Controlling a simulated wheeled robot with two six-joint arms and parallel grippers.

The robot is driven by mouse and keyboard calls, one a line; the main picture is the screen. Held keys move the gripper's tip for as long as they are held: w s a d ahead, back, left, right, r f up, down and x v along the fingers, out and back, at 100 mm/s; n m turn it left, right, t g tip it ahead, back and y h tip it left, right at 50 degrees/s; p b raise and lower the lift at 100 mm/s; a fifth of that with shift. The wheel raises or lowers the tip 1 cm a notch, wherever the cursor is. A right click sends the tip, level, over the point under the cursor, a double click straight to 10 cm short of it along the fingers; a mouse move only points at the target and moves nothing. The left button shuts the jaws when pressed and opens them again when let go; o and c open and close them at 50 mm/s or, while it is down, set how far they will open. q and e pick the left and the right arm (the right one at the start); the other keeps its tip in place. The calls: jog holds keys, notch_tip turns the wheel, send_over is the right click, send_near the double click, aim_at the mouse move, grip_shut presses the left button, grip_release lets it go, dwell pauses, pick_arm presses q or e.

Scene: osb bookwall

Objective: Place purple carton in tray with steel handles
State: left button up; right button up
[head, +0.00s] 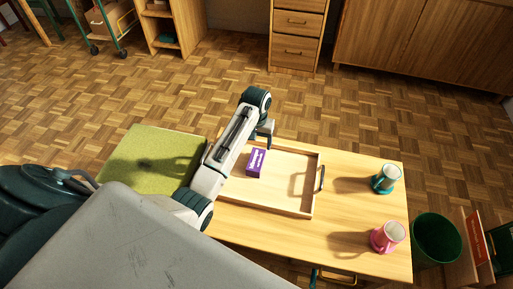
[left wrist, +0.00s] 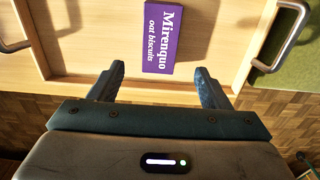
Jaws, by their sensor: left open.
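The purple carton (head: 256,163), lettered "Mirenquo oat biscuits" in the left wrist view (left wrist: 163,37), lies in the wooden tray with steel handles (head: 307,212). In the left wrist view it rests on the tray floor near one wall, and the tray's rim (left wrist: 220,92) and both steel handles show. My left gripper (head: 266,132) is at the tray's far edge, beside the carton. In the left wrist view the left gripper (left wrist: 158,85) is open, its two fingers apart with nothing between them, and the carton lies just beyond the fingertips. My right gripper is not in view.
The tray stands on a wooden table (head: 350,225). A teal cup (head: 386,178) and a pink cup (head: 388,236) stand on the right. A green bin (head: 437,240) is beyond the table's right edge.

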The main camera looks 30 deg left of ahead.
pick_arm(q)
jog(key=s+d+f+m+t, duration=0.1)
jog(key=s, duration=0.8)
jog(key=s+d+f+m+t, duration=0.1)
jog(key=s+f, duration=0.1)
jog(key=s, duration=0.8)
jog(key=s+r+m+t, duration=0.1)
jog(key=s+r, duration=0.2)
jog(key=s, duration=0.4)
jog(key=s+d+r+m, duration=0.1)
jog(key=s+r, duration=0.3)
jog(key=s, duration=0.3)
jog(key=shift+s+d+r+t+y, duration=0.15)
jog(key=shift+s+d+t+y, duration=0.05)
jog(key=shift+t+y, duration=0.2)
